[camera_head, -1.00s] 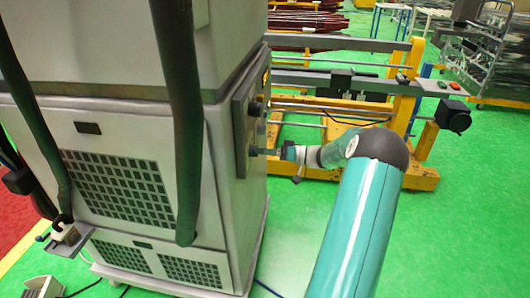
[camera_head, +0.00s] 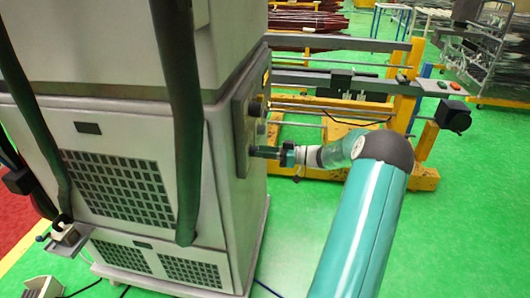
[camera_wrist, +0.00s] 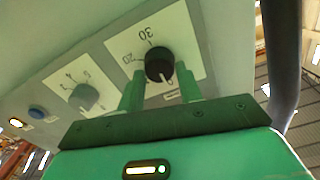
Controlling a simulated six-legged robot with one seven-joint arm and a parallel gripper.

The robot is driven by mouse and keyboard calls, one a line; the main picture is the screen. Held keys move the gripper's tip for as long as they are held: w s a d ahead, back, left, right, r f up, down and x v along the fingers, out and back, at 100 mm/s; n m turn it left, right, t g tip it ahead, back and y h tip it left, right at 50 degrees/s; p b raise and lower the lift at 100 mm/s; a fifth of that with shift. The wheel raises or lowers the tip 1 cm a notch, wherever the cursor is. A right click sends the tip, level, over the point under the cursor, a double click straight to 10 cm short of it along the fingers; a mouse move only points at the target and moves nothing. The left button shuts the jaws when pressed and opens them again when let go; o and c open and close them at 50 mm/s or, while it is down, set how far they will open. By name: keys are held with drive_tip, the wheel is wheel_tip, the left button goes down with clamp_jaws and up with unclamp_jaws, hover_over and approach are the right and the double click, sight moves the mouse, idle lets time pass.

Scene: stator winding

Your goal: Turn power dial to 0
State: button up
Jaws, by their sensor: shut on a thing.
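A black round dial (camera_wrist: 158,63) with a white pointer mark is on the panel in the wrist view, on a white scale plate (camera_wrist: 189,43) with 20 and 30 readable upside down. The pointer mark is at the dial's lower side in the picture; the number there is unclear. My gripper (camera_wrist: 160,70) has one green finger on each side of this dial and is shut on it. In the head view my gripper (camera_head: 264,153) meets the lower part of the control panel (camera_head: 241,135) on the grey cabinet from the right; the held dial is hidden there.
A grey dial (camera_wrist: 83,97) on its own scale and a blue button (camera_wrist: 37,111) sit left of the held dial. The grey cabinet (camera_head: 225,190) has dark hoses (camera_head: 182,120) in front. A yellow machine frame (camera_head: 400,100) stands behind my arm. Green floor is clear at right.

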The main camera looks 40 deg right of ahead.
drive_tip(key=shift+d+r, duration=0.1)
drive_tip(key=o, duration=1)
drive_tip(key=shift+s, duration=0.1)
drive_tip(key=v, duration=1.3)
drive_tip(key=shift+s+d, duration=0.15)
drive_tip(key=shift+s, duration=0.1)
